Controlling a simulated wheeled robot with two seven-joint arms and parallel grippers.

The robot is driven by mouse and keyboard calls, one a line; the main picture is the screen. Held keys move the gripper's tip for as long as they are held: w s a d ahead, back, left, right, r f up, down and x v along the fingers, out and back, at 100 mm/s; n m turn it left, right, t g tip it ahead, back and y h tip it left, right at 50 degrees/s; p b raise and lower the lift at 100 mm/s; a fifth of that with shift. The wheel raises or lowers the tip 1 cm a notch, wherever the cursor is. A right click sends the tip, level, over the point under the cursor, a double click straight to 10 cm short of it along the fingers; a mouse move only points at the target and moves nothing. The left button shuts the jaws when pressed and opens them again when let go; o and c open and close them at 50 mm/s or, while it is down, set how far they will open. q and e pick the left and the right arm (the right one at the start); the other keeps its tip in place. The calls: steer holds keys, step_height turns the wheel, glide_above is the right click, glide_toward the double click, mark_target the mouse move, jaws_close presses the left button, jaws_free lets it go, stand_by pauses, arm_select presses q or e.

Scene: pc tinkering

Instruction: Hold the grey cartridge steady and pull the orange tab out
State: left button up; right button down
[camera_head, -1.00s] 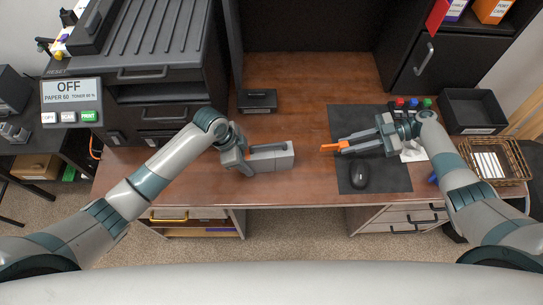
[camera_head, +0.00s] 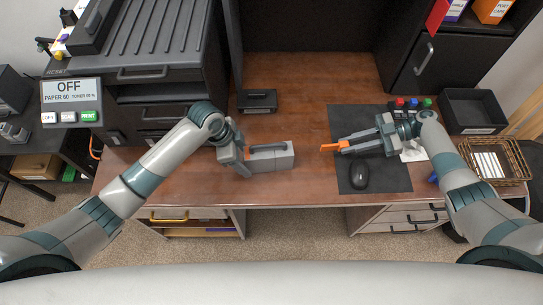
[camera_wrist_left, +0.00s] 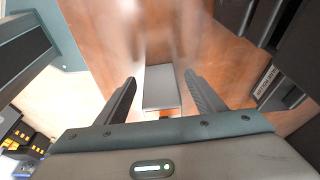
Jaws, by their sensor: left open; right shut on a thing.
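The grey cartridge (camera_head: 270,160) lies on the brown desk left of centre, with a dark handle strip along its top. My left gripper (camera_head: 246,157) is open at the cartridge's left end. In the left wrist view the cartridge (camera_wrist_left: 161,88) lies between the two spread fingers (camera_wrist_left: 160,100), with gaps on both sides. A little orange shows at its near end in that view. My right gripper (camera_head: 343,147) is shut on the orange tab (camera_head: 330,147), which sticks out from its fingertips to the left. The tab is clear of the cartridge, with bare desk between them.
A black mouse (camera_head: 360,175) sits on a dark mat (camera_head: 395,181) below my right gripper. A small black box (camera_head: 257,100) stands behind the cartridge. The large printer (camera_head: 150,75) rises at the left. A black tray (camera_head: 473,110) and a wicker basket (camera_head: 495,160) are at the right.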

arm_select(q)
steer(key=v, duration=0.9)
steer(key=shift+r, duration=0.3)
steer(key=shift+a, duration=0.1)
